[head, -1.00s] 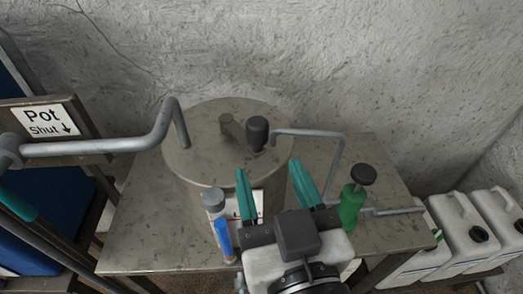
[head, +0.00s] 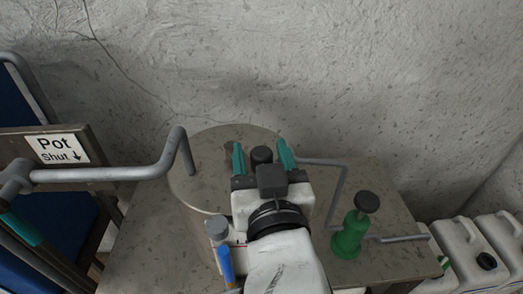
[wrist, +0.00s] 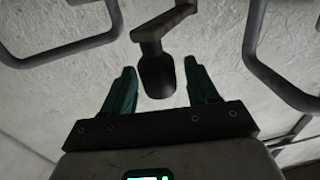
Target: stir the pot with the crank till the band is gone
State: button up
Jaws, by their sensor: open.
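The pot (head: 205,150) is a round grey metal drum with a flat lid, standing on a metal table. The crank's black knob (head: 262,156) sits on top of the lid; in the wrist view the knob (wrist: 157,76) hangs from a dark crank arm (wrist: 152,28). My gripper (head: 263,157) is open with its teal fingers on either side of the knob. In the wrist view there is a gap between the knob and each finger (wrist: 162,84). A blue-marked gauge tube (head: 223,262) stands at the pot's front. The band is not clearly visible, and my arm hides much of the pot's front.
A thinner pipe (head: 337,195) runs right, near a green bottle-shaped part (head: 350,232) with a black knob. White jugs (head: 462,238) stand far right.

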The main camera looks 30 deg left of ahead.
grip_shut()
dwell(0.6)
